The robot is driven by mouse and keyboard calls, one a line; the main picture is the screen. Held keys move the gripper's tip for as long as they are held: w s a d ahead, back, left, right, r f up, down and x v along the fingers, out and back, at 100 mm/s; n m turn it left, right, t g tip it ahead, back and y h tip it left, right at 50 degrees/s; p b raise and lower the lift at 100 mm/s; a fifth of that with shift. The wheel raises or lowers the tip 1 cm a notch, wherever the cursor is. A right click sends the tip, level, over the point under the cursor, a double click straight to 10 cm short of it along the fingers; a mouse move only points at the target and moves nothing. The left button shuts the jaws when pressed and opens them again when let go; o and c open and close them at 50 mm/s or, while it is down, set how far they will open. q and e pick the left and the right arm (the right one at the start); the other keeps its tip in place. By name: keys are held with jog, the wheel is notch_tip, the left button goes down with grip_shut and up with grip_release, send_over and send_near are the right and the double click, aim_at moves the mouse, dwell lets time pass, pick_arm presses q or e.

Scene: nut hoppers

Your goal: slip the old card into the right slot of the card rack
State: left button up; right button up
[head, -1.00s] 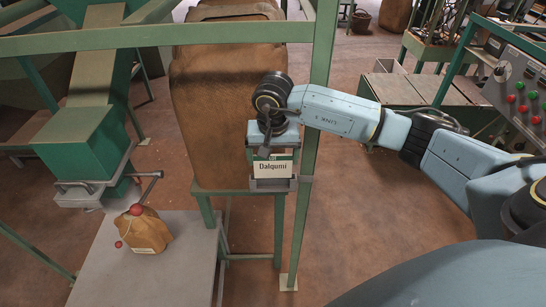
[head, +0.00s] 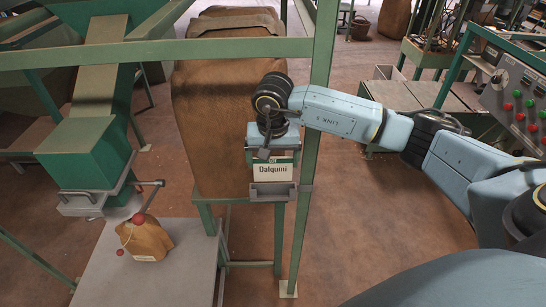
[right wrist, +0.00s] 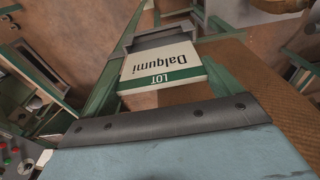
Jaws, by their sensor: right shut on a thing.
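A white card (head: 272,170) with a green band and the word "Dalgumi" is held upright by my right gripper (head: 272,152). In the right wrist view the card (right wrist: 160,66) also shows "LOT" on its green band. My right gripper is shut on the card's top edge; its fingertips are mostly hidden. The grey card rack (head: 272,191) is fixed by the green post, directly below the card. The rack also shows in the right wrist view (right wrist: 165,37), just beyond the card's lower edge. I cannot tell whether that edge is inside a slot. My left gripper is not in view.
A large brown sack (head: 212,120) stands behind my gripper. At left are a green hopper (head: 85,150) and a small brown bag (head: 147,238) on a grey platform (head: 185,275).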

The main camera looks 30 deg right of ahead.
jog(key=s+a, duration=0.5)
jog(key=s, duration=0.3)
jog(key=shift+s+p, duration=0.15)
jog(key=shift+p, duration=0.3)
jog(key=shift+a, duration=0.1)
dwell(0.3)
